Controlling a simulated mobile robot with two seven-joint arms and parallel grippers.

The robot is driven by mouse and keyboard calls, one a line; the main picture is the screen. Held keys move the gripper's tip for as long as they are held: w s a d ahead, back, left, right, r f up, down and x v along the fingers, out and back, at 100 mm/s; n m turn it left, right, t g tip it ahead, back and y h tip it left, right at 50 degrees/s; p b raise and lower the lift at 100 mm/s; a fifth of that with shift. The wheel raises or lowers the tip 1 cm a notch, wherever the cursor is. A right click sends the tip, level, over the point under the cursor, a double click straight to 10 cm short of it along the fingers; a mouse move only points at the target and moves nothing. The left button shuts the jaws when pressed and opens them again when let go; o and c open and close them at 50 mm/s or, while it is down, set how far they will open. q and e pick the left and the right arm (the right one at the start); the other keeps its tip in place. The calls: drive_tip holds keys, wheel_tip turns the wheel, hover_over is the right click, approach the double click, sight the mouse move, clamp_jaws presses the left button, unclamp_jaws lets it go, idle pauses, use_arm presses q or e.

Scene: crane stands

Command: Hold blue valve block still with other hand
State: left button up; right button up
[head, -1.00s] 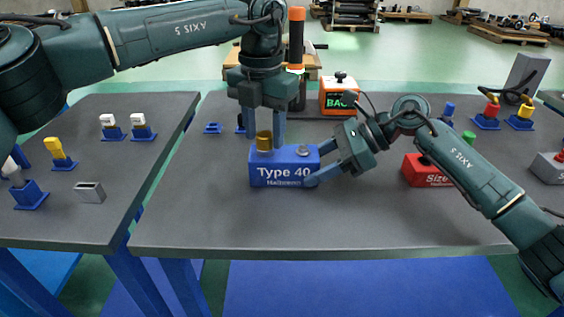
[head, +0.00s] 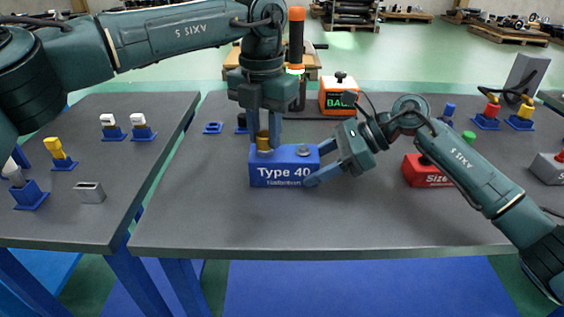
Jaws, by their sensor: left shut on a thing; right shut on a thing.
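The blue valve block (head: 283,173), lettered "Type 40", sits upright on the grey table. A brass fitting (head: 264,146) stands on its left top, and a small silver disc (head: 304,150) lies on its right top. My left gripper (head: 268,138) points down from above, shut on the brass fitting. My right gripper (head: 318,165) reaches in from the right and is shut on the right end of the blue valve block; its far finger is partly hidden behind the block.
A red block (head: 424,172) stands right of my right gripper, partly behind my arm. An orange box (head: 338,97) with a green display is behind. Blue stands with plugs (head: 487,117) are at the back right. The table front (head: 320,226) is clear.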

use_arm(q)
drive_tip(key=shift+r, duration=0.15)
drive_tip(key=n, duration=0.3)
drive_tip(key=shift+n, duration=1.1)
drive_tip(key=n, duration=0.3)
drive_tip(key=shift+r, duration=0.1)
drive_tip(key=shift+n, duration=1.1)
drive_tip(key=shift+n, duration=0.9)
drive_tip(key=n, duration=0.3)
